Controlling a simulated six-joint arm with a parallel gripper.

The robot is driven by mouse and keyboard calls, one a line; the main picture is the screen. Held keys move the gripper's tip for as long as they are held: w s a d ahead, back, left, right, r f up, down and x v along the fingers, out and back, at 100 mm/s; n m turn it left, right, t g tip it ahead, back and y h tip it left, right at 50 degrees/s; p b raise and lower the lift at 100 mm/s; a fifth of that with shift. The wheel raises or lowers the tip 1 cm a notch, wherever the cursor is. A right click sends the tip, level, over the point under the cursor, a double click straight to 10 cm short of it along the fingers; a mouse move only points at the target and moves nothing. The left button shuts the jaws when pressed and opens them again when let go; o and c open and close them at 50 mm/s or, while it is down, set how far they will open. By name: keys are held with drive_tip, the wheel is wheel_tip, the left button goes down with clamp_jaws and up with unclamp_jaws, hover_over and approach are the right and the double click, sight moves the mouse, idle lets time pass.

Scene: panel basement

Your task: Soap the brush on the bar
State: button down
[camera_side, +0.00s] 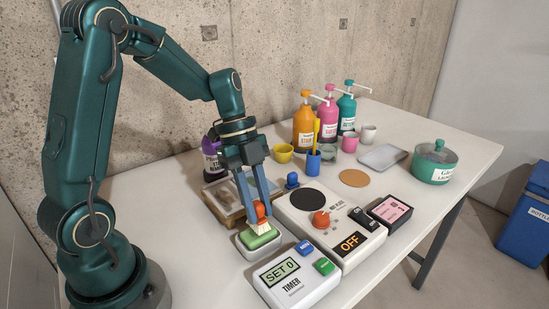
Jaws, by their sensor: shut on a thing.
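My gripper (261,208) points down, its blue fingers shut on a brush (262,210) with a round orange-red top and pale bristles. The brush is roughly upright, with its bristles at the green soap bar (259,239). I cannot tell whether the bristles press on the bar or hang just above it. The bar lies in a pale dish (244,252) near the front of the table. The fingers hide part of the brush.
A timer (297,280) stands right in front of the dish, and a hotplate (330,222) is to its right. A wooden tray (218,205) sits behind it. Pump bottles (304,130), cups, a pot (435,163) and a cork mat (354,178) are farther back. The table's right front is clear.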

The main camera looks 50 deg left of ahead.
sight(258, 206)
drive_tip(key=shift+r, duration=2.85)
drive_tip(key=shift+d+r, duration=0.2)
drive_tip(key=shift+r, duration=0.1)
drive_tip(key=shift+s+d+r, duration=0.2)
drive_tip(key=shift+s+r, duration=0.05)
drive_tip(key=shift+r, duration=0.25)
drive_tip(key=n+t+y, duration=0.1)
drive_tip(key=n, duration=0.5)
drive_tip(key=a+r+n+t+y, duration=0.1)
drive_tip(key=n+t+y, duration=0.1)
drive_tip(key=n, duration=0.4)
drive_tip(key=a+r+n+t+y, duration=0.1)
drive_tip(key=n, duration=0.5)
drive_tip(key=shift+a+t+y, duration=0.2)
drive_tip(key=shift+t+y, duration=0.1)
